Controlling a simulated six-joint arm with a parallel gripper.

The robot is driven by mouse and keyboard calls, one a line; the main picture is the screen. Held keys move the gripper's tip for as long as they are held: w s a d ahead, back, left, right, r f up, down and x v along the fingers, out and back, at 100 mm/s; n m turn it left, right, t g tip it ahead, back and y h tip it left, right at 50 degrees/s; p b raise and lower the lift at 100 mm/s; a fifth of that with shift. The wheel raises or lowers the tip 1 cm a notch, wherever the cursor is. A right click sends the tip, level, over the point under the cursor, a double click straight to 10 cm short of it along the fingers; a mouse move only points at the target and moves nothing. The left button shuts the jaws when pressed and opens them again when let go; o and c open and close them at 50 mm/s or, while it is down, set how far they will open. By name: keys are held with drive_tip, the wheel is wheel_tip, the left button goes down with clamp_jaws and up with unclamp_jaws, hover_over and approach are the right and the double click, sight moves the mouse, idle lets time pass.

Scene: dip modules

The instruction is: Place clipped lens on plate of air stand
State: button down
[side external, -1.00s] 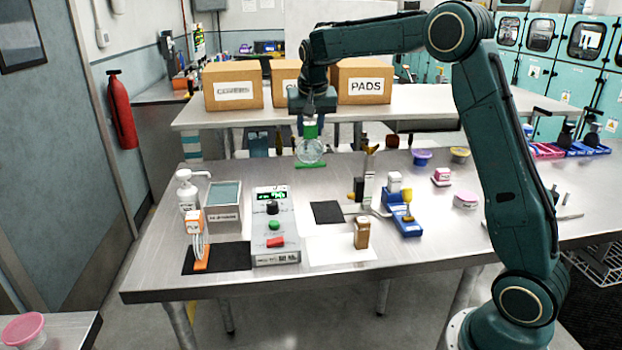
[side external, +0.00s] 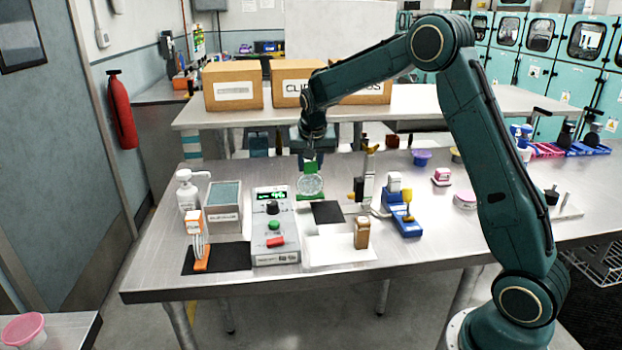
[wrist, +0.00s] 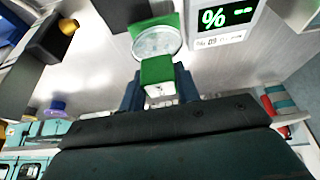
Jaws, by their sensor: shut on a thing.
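The clipped lens (side external: 311,186) is a clear round disc with a green block at its top and a green strip below. It hangs roughly upright just behind the black square plate (side external: 327,212). My gripper (side external: 310,157) is shut on the green block, which also shows between the fingers in the wrist view (wrist: 158,74). Whether the lower strip touches the table is unclear. A post stand (side external: 367,185) with a black and orange part rises right of the lens. I cannot tell for sure which item is the air stand.
A control box (side external: 272,228) with a green display stands left of the lens. Farther left are a grey box (side external: 223,205), a pump bottle (side external: 188,192) and an orange-white device (side external: 198,243) on a black mat. A blue holder (side external: 402,218) stands right of the post.

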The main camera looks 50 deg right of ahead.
drive_tip(key=shift+f, duration=0.85)
drive_tip(key=shift+f, duration=0.1)
drive_tip(key=c, duration=1)
unclamp_jaws()
drive_tip(key=shift+v, duration=6.1)
